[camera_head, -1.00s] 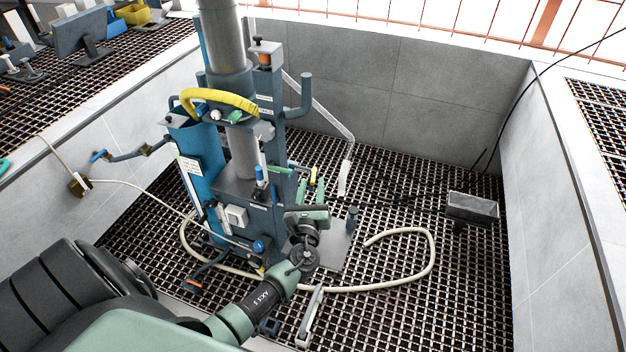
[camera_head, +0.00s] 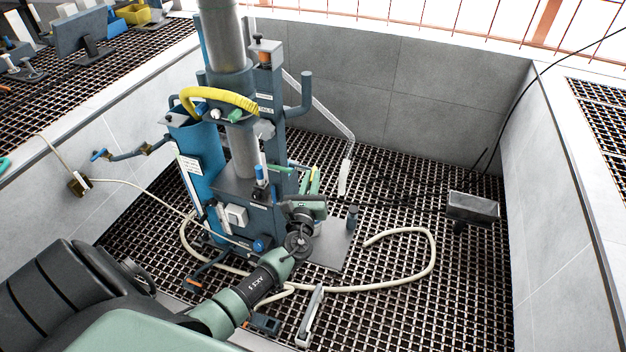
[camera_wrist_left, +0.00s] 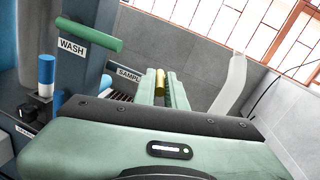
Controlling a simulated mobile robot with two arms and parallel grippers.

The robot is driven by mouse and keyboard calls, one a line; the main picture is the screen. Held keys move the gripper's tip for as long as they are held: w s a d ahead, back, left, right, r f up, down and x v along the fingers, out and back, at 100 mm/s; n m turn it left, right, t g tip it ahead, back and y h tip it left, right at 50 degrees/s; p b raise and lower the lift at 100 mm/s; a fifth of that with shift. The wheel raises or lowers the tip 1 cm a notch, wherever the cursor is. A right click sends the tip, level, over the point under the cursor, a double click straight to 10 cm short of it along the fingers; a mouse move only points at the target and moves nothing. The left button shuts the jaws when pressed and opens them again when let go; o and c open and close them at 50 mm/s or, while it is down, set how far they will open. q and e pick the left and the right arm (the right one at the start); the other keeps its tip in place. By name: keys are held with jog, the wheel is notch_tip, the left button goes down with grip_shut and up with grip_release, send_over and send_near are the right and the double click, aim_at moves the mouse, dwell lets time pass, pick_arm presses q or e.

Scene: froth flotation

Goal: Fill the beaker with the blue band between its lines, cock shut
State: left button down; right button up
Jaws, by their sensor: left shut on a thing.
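My left gripper (camera_head: 312,182) is at the front right of the blue column machine (camera_head: 205,165). In the left wrist view its green fingers (camera_wrist_left: 164,86) are shut on a small brass-yellow piece (camera_wrist_left: 160,80), close to a label of which "SAMPL" reads. I cannot tell whether this piece is a cock handle. A green handle (camera_wrist_left: 90,34) marked WASH is to its left. I cannot make out a beaker with a blue band. A white post with a blue top (camera_wrist_left: 46,75) stands at the left of the wrist view. My right gripper is not in view.
A pale hose (camera_head: 432,260) loops over the grating floor. A grey plate (camera_head: 325,252) juts from the machine's base with a small post (camera_head: 351,217). A dark box (camera_head: 472,207) stands at right. A clear pipe (camera_head: 345,175) hangs behind my gripper. Grey walls surround the pit.

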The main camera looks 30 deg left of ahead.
pick_arm(q)
jog(key=m+h+b, duration=0.1)
jog(key=m+t+h+b, duration=0.1)
jog(key=h, duration=0.1)
jog(key=shift+s+a+h, duration=0.15)
jog(key=shift+a+h, duration=0.15)
jog(key=shift+a, duration=0.1)
jog(key=c, duration=1.5)
grip_release()
jog(key=shift+s, duration=0.1)
